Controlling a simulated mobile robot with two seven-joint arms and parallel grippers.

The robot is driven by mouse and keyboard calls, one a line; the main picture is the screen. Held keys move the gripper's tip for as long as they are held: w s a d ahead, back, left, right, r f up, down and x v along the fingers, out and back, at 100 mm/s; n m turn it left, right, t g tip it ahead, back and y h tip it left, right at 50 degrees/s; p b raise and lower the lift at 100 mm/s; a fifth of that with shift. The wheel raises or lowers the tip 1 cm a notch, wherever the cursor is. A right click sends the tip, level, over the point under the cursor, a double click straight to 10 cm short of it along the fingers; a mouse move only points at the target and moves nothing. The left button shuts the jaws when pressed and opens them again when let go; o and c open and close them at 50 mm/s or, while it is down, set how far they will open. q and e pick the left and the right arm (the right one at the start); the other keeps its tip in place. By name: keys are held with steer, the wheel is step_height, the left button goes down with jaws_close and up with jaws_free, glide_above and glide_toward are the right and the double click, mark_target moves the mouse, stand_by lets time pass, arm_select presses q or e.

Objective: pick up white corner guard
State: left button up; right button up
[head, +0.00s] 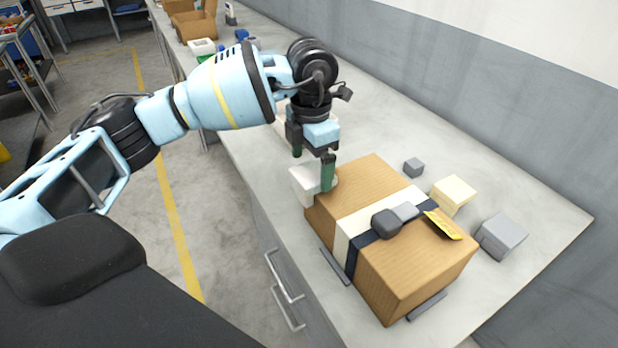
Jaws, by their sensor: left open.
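A white block-like piece (303,186), which looks like the white corner guard, is at the far left corner of a cardboard box (365,190) on the grey counter. My left gripper (312,171) is open, pointing down just above this piece. One green-tipped finger overlaps the piece and the box corner in the picture; I cannot tell whether it touches. The finger hides part of the piece. My right gripper is out of view.
The box carries a white and dark band, dark grey pieces (387,223) and a yellow strip (444,225). A cream block (453,194), a grey block (501,236) and a small grey cube (414,167) stand behind it. An open carton (193,20) stands at the far end.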

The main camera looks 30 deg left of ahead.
mark_target(311, 173)
arm_select(q)
steer(key=shift+f, duration=0.85)
steer(key=c, duration=1.1)
steer(key=shift+o, duration=0.2)
step_height(311, 173, up, 10)
